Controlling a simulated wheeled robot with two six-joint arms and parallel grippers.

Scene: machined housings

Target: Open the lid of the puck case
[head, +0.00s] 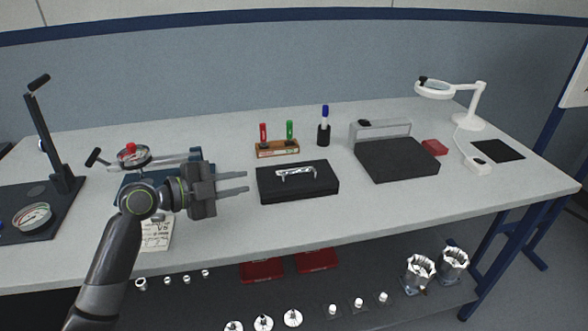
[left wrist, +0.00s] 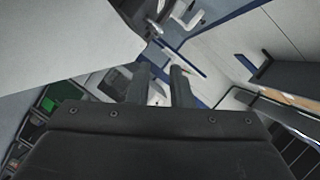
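A flat black case (head: 320,188), which I take to be the puck case, lies shut on the bench, with a silver handle-like piece (head: 296,172) on its top. My left gripper (head: 246,181) is just left of the case, its two fingers apart and pointing right toward it. Nothing shows between the fingers, and they look clear of the case. In the left wrist view the two fingers (left wrist: 162,85) are also apart and empty; I cannot make out the case there. My right gripper is in neither view.
A wooden rack (head: 278,149) with red and green items and a dark holder (head: 323,135) stand behind the case. A gauge fixture (head: 134,156) stands behind my left arm. Bench in front of the case is clear.

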